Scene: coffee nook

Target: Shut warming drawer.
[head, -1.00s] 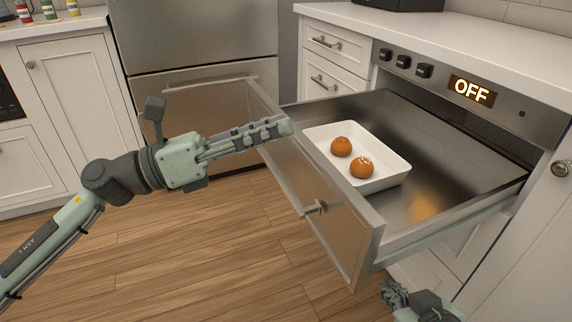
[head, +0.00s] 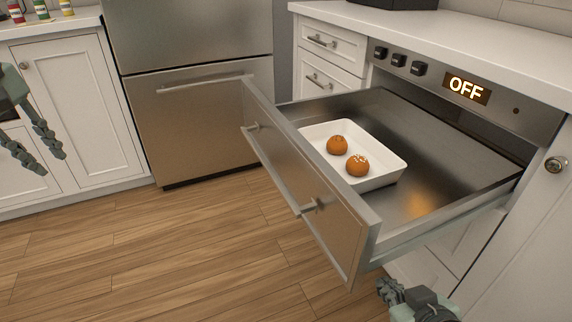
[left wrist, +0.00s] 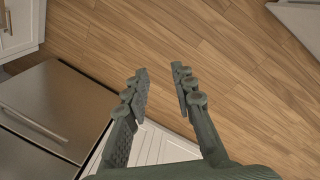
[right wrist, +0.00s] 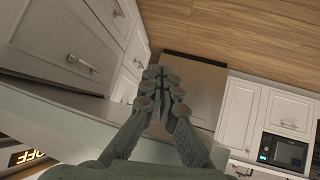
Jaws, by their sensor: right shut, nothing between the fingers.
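The warming drawer (head: 315,225) is pulled far out below its control panel (head: 500,95), which shows OFF. Its long bar handle (head: 290,190) is on the front. Inside sits a white tray (head: 392,164) with two brown buns (head: 358,165). My left gripper (head: 40,160) is at the far left of the head view, open and empty, well away from the drawer; its parted fingers show in the left wrist view (left wrist: 160,80). My right gripper (head: 385,288) is low, near the drawer's front right corner, shut and empty; its fingers meet in the right wrist view (right wrist: 163,85).
A steel fridge (head: 200,120) stands behind the drawer to the left. White cabinets (head: 85,110) are at the left, with several bottles on the counter. A cabinet door with a knob (head: 545,220) is at right. The wood floor (head: 150,250) is clear.

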